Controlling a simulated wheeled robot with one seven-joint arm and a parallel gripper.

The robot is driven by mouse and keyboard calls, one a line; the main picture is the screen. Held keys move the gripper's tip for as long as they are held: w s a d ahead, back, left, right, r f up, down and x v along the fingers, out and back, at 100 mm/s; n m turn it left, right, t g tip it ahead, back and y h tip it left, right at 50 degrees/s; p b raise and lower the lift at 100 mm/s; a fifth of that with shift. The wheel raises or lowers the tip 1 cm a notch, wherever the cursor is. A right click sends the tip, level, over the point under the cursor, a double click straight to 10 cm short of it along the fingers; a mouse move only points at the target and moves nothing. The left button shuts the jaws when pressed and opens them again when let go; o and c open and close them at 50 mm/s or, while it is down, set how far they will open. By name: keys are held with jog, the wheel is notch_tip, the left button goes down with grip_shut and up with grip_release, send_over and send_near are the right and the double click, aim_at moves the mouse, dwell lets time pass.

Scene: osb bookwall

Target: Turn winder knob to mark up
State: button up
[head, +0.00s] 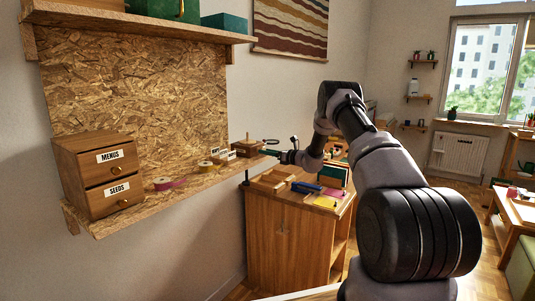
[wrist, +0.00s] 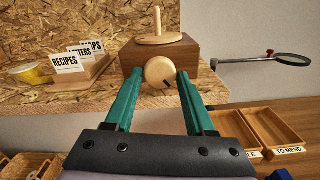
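The winder is a brown wooden box (wrist: 190,57) with an upright peg on a round disc (wrist: 158,38) on top, at the shelf's front edge. In the head view the winder (head: 247,148) is small, at the shelf's right end. Its round pale knob (wrist: 159,72) faces me in the wrist view, with a dark mark (wrist: 167,85) at its lower right. My gripper (wrist: 160,75) is open, one green finger either side of the knob. Whether the fingertips touch it I cannot tell. In the head view my gripper (head: 271,152) is small beside the winder.
A card box (wrist: 84,66) labelled RECIPES and a yellow tape roll (wrist: 33,74) stand left of the winder. A magnifier on an arm (wrist: 285,58) reaches out at right. Wooden trays (wrist: 270,130) lie below. A drawer unit (head: 97,170) stands at the shelf's left.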

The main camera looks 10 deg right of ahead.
grip_shut()
jog(key=shift+n, duration=0.4)
jog(key=n, duration=0.8)
jog(key=shift+n, duration=0.3)
jog(key=o, duration=0.6)
grip_release()
jog(key=shift+d, duration=0.1)
